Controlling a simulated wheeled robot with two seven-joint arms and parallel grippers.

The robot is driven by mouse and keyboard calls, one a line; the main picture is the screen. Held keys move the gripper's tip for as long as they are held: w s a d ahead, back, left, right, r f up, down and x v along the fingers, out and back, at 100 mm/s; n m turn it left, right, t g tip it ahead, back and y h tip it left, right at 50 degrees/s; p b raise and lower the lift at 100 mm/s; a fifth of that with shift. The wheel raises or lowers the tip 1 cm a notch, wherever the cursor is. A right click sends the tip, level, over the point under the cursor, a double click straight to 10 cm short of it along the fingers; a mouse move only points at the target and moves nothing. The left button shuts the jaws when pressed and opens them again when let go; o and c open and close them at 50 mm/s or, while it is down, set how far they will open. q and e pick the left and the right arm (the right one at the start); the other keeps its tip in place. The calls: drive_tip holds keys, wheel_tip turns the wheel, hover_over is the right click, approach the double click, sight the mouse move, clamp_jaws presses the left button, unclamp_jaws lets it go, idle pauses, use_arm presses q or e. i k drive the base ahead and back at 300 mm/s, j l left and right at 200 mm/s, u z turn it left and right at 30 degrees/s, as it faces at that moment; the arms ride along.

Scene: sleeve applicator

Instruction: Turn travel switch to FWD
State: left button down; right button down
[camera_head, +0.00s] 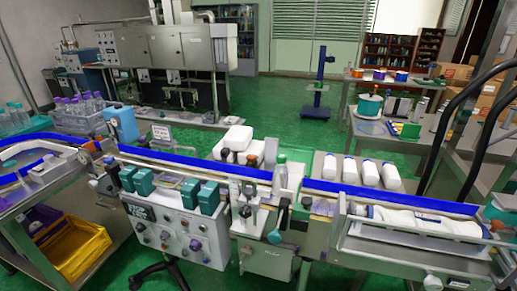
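A white control panel (172,232) faces me on the front of the sleeve applicator, below the blue-edged conveyor. It carries several small knobs and buttons, among them a purple one (195,245) at the right. The travel switch is probably among these, but I cannot tell which control it is. Its lettering, including any FWD mark, is too small to read, and so is its position. Neither my left nor my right gripper shows in the head view.
Several teal blocks (143,182) stand above the panel. A conveyor with a blue rail (200,160) crosses the view. A black-knobbed mechanism (250,185) sits right of the panel. A yellow crate (80,250) lies at lower left. Green floor (135,270) shows below the panel.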

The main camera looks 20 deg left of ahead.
sight(165, 235)
drive_tip(key=u, duration=1.3)
